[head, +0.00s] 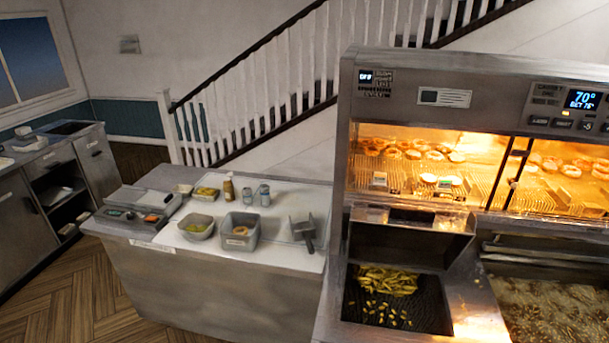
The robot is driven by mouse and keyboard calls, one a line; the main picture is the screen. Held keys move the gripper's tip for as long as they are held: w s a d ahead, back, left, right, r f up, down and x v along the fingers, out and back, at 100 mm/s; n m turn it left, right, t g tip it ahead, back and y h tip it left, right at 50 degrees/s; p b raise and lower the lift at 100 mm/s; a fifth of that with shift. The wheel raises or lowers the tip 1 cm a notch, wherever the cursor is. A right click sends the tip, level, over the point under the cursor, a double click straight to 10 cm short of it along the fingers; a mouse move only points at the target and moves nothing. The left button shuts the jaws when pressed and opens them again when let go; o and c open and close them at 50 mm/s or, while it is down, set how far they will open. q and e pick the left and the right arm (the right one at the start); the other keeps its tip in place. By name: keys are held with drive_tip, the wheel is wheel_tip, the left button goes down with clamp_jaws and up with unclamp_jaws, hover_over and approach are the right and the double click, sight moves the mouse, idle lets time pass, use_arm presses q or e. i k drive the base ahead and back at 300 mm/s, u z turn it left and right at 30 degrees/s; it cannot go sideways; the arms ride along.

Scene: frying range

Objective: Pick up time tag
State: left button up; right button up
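I cannot tell for sure which item is the time tag. A small pale tag-like piece (379,180) stands at the left in the lit warming cabinet, and a similar pale piece (444,184) is to its right. All are too small to read. Neither of my grippers is in view.
The warming cabinet (440,95) holds several round food pieces. Below it, fries (388,280) lie in a dark bin, with a fryer vat (560,310) at right. The counter (285,262) bears bowls, shakers, a bottle and a scoop (307,235). Wooden floor (90,290) is clear at left.

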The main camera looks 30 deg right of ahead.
sight(379, 178)
drive_tip(key=u, duration=0.65)
drive_tip(key=i, duration=1.85)
drive_tip(key=z, duration=1.95)
